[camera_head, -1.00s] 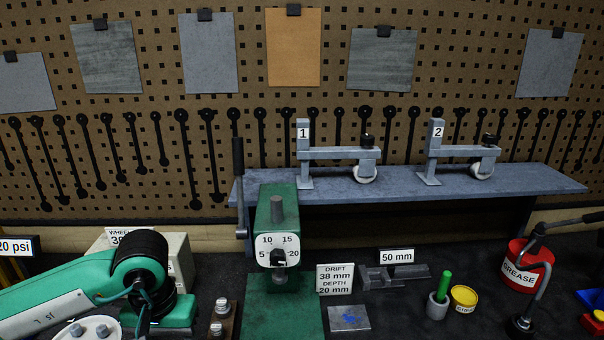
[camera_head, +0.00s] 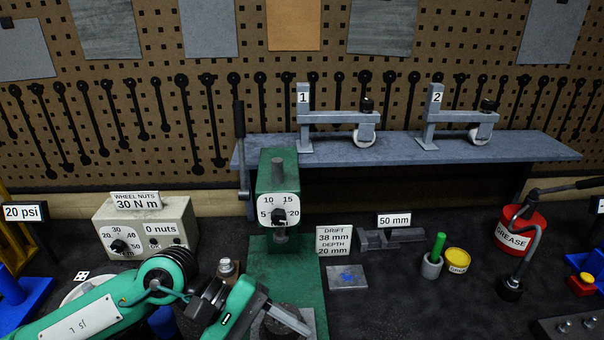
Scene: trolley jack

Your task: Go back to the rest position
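My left arm comes in from the lower left, with its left gripper (camera_head: 262,322) low in front of the green press (camera_head: 278,180). A grey finger points down and right over the press's green base, beside a dark round part. The rest of the gripper is turned away or cut off by the bottom edge, so its opening and anything between the fingers cannot be made out. My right gripper is not in view.
A wheel-nut box (camera_head: 146,228) stands behind my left arm. Right of the press are a grey block (camera_head: 392,238), a green-handled tool (camera_head: 437,246), a yellow tin (camera_head: 457,260) and a red grease tub (camera_head: 521,233). A shelf (camera_head: 400,148) runs behind. The bench at front right of centre is open.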

